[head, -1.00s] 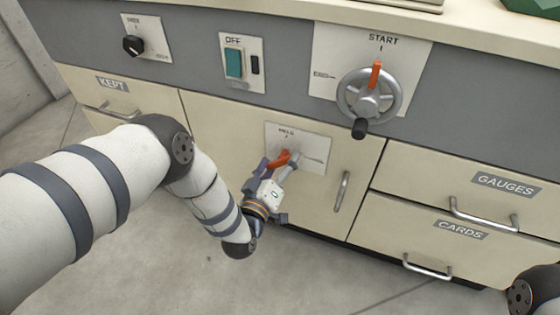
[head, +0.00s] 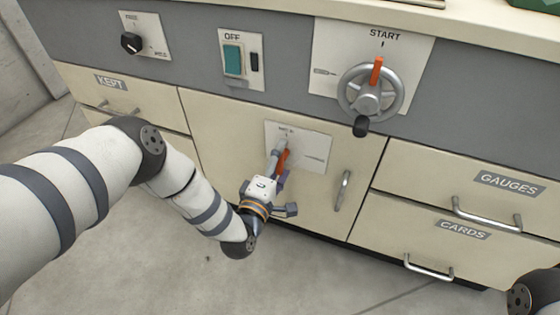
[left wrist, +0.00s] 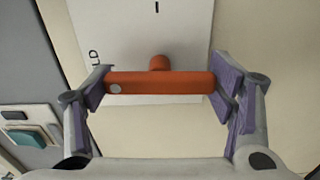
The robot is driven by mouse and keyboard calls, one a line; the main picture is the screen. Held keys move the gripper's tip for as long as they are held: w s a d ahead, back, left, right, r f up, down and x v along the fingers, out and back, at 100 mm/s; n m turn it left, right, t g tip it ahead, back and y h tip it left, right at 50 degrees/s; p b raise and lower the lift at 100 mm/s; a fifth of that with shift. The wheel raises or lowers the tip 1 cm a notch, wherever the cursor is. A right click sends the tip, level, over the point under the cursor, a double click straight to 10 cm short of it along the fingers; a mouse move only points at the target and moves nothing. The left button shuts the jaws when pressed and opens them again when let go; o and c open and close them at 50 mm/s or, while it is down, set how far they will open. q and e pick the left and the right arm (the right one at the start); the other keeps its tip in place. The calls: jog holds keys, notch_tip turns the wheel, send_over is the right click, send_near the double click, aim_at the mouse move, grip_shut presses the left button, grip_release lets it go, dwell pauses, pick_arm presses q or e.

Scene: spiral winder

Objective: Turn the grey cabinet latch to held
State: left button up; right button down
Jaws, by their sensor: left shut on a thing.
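The cabinet latch has an orange-red bar handle (head: 282,161) on a white plate (head: 314,152) on the cream cabinet door; no grey handle shows on it. In the head view the bar stands steep, nearly in line with the mark at the top of the plate. My left gripper (head: 278,169) is shut on this bar. In the left wrist view the orange bar (left wrist: 160,83) spans between the two purple finger pads, with its round stem behind it. Part of a label ending in "LD" shows on the plate there. My right gripper is out of view.
A door handle (head: 342,190) stands right of the latch plate. Above are a START handwheel (head: 370,92), a teal switch (head: 233,60) and a black knob (head: 131,43). Drawers with bar handles flank the door. The floor (head: 330,270) in front is clear.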

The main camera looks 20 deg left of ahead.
pick_arm(q)
jog(key=shift+n, duration=0.3)
dwell(0.4)
jog(key=o, duration=1.2)
jog(key=shift+c, duration=0.2)
jog(key=s, duration=1.2)
jog(key=shift+a, duration=0.2)
